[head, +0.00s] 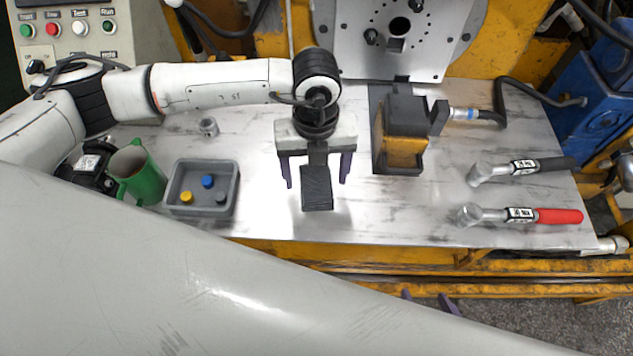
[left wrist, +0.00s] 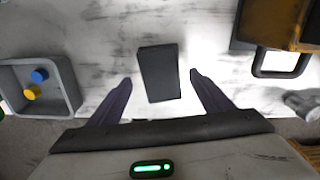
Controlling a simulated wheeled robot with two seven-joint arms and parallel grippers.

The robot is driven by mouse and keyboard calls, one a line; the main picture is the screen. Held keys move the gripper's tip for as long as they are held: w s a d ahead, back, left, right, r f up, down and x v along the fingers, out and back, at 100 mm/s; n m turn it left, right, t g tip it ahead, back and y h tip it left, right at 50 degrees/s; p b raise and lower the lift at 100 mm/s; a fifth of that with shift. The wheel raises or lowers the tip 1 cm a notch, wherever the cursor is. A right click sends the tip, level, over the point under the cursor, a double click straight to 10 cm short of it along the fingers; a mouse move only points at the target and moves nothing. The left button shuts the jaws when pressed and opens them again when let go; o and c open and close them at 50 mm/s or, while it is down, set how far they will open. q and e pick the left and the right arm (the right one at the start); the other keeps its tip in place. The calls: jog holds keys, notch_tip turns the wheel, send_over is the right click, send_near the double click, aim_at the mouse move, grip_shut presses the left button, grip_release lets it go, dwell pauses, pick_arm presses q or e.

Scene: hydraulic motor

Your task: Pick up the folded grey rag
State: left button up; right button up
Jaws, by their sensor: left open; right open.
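The folded grey rag (head: 317,190) is a dark grey rectangle lying on the worktable near its front edge. In the left wrist view the rag (left wrist: 158,72) lies between and just beyond the fingertips. My left gripper (head: 316,183) is open above the rag, one dark purple finger to each side of it; it also shows in the left wrist view (left wrist: 162,78). The fingers appear apart from the rag. Of my right gripper (head: 428,301), only the fingertips show, open and empty below the table's front edge; the rest is hidden behind my pale arm.
A grey bin (head: 203,211) with coloured caps and a green mug (head: 138,178) stand to the left. A black and yellow block (head: 402,150) stands close on the right. Two torque wrenches (head: 520,215) lie further right. A metal nut (head: 208,127) lies behind the bin.

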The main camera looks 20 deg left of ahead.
aim_at(317, 182)
pick_arm(q)
jog(key=shift+d+f, duration=0.1)
jog(key=shift+f, duration=0.8)
jog(key=shift+c, duration=0.3)
jog(key=c, duration=1.1)
jog(key=shift+o, duration=0.2)
jog(key=shift+r, duration=0.15)
notch_tip(317, 182, up, 10)
